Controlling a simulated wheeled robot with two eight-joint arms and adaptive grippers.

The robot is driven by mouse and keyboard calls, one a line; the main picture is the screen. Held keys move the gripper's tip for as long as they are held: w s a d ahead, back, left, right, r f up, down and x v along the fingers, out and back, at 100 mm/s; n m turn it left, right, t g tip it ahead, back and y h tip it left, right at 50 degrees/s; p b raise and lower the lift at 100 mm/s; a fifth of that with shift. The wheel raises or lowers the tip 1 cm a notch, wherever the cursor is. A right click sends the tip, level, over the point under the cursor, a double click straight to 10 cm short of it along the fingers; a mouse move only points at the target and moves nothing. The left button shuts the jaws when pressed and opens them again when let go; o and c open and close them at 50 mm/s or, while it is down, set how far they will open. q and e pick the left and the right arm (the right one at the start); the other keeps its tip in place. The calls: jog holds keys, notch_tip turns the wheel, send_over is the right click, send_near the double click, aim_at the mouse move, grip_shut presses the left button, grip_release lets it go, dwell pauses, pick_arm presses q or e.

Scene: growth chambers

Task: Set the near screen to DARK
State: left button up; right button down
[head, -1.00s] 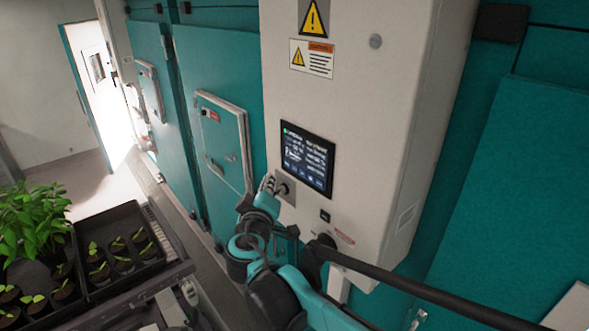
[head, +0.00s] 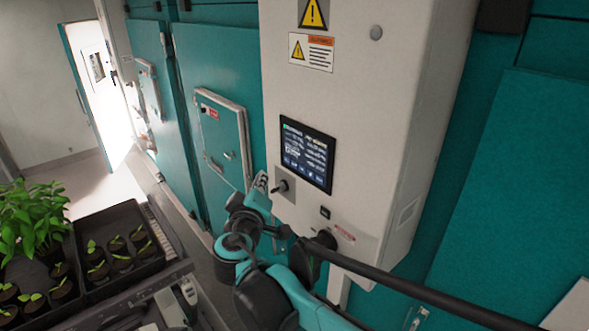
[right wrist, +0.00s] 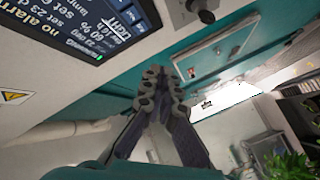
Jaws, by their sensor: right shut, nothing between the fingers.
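The near screen (head: 306,155) is a dark panel with white text on the front of a white control box (head: 345,100). In the right wrist view the screen (right wrist: 75,28) appears upside down, and the word LIGHT can be read on it. A dark knob (head: 280,187) on a grey plate sits at the screen's lower left; it also shows at the top of the right wrist view (right wrist: 203,12). My right gripper (head: 262,181) is shut and empty, left of the knob and apart from it. In the right wrist view its fingertips (right wrist: 160,75) meet. My left gripper is out of view.
A small dark switch (head: 325,212) sits below the screen. A dark bar (head: 440,302) runs across in front of the box's lower part. A black tray (head: 92,292) of seedlings stands at the lower left. Teal chamber doors (head: 215,125) line the wall.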

aim_at(290, 162)
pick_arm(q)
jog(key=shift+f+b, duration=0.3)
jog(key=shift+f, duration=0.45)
pick_arm(e)
jog(key=shift+w+d, duration=0.65)
jog(key=shift+d, duration=0.3)
jog(key=shift+w+d, duration=0.7)
jog(key=shift+d, duration=0.2)
jog(key=shift+w+d, duration=0.65)
jog(key=shift+d, duration=0.3)
jog(key=shift+d, duration=0.1)
jog(key=shift+w+d, duration=0.25)
jog(key=shift+w+d, duration=0.15)
jog(key=shift+d, duration=0.1)
jog(key=shift+s+a, duration=0.45)
jog(key=shift+a, duration=0.15)
